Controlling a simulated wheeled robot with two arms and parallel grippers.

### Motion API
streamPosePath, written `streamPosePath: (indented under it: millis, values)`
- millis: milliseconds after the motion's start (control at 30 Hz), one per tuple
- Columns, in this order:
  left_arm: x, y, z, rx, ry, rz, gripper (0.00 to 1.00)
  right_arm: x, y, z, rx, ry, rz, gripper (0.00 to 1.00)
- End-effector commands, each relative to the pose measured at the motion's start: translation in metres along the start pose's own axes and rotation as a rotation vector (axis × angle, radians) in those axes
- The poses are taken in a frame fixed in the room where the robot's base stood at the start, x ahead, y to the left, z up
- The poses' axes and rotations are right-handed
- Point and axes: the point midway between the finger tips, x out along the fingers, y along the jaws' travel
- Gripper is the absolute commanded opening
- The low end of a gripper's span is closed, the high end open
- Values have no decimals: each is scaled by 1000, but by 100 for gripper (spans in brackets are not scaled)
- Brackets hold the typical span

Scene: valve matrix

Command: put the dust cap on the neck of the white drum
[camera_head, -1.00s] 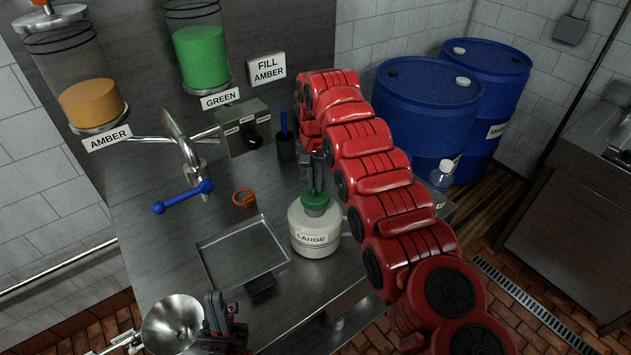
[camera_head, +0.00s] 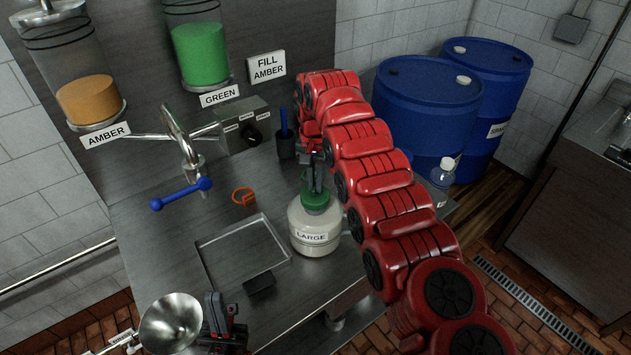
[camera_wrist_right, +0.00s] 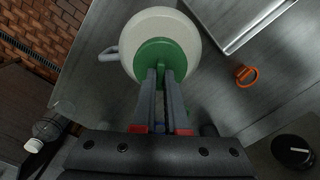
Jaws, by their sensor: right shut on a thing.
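The white drum (camera_head: 314,238), labelled LARGE, stands upright on the steel bench at the right of a tray. The green dust cap (camera_head: 315,203) is at the top of the drum, over its neck; the neck itself is hidden. My right gripper (camera_head: 316,184) reaches down from above and is shut on the cap. The right wrist view shows the fingertips (camera_wrist_right: 161,72) on the middle of the green cap (camera_wrist_right: 150,56), with the white drum (camera_wrist_right: 192,38) below it. My left gripper (camera_head: 215,312) is at the bottom by a metal funnel; its jaws are not clear.
The metal funnel (camera_head: 171,322) is beside my left gripper. A shallow tray (camera_head: 207,266), a dark block (camera_head: 259,283) and an orange ring (camera_head: 242,196) lie on the bench. A blue-handled tap (camera_head: 181,194) is behind. Blue drums (camera_head: 426,115) and a clear bottle (camera_head: 443,174) are at right.

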Motion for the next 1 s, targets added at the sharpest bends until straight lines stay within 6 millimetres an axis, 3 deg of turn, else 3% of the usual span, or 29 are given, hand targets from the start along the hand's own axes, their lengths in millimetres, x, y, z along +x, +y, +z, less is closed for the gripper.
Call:
streamPosePath:
  millis: [967,1000]
  values:
    - [-19,1,3,0,0,0,0,20,0,0,0,0,0,0]
    - [-19,1,3,0,0,0,0,20,0,0,0,0,0,13]
